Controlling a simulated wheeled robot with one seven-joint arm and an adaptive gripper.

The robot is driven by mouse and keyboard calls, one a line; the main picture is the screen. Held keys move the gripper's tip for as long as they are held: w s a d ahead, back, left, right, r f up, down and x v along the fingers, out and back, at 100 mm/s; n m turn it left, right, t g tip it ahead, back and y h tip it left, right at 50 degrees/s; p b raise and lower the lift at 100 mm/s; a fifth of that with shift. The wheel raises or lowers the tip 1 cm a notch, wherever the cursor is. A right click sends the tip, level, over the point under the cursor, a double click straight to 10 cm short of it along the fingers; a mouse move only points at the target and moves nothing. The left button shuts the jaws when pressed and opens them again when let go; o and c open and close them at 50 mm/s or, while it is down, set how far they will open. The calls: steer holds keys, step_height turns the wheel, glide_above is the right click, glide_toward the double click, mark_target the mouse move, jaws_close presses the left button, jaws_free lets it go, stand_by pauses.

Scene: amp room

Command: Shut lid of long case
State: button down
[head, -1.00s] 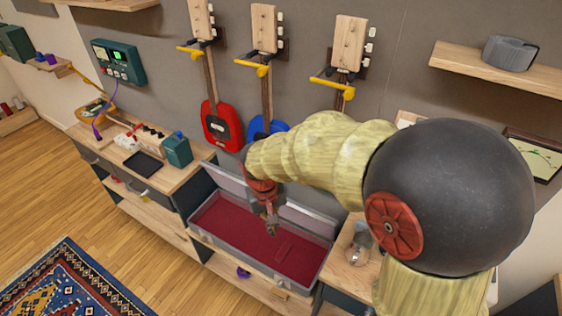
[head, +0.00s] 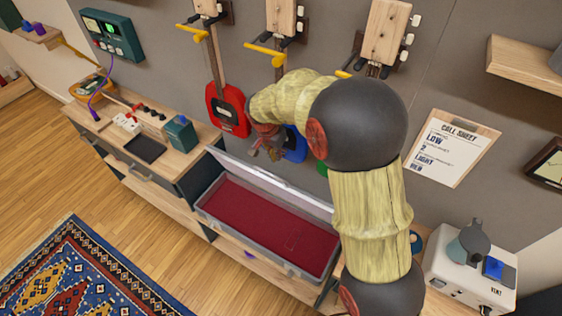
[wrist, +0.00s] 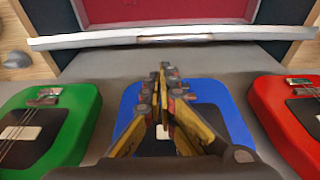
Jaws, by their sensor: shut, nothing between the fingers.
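The long grey case (head: 247,243) lies open on a wooden shelf unit, its dark red lining bare. Its lid (head: 275,182) stands raised along the back, on the wall side. In the wrist view, the lid's pale edge (wrist: 90,40) runs across the top, with the red case interior (wrist: 165,10) beyond it. My gripper (head: 272,154) is above the lid, close to the wall and in front of the blue guitar. In the wrist view my gripper (wrist: 164,68) is shut and empty, its tips pointing towards the lid edge without visible contact.
A red guitar (head: 228,110), a blue guitar (head: 294,145) and a partly hidden green guitar (wrist: 50,125) hang on the wall behind the case. A teal box (head: 181,133) stands left of the case. A white appliance (head: 450,278) stands at right.

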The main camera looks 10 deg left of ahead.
steer(key=x, duration=0.9)
steer(key=shift+f+b, duration=0.35)
steer(key=shift+b, duration=0.05)
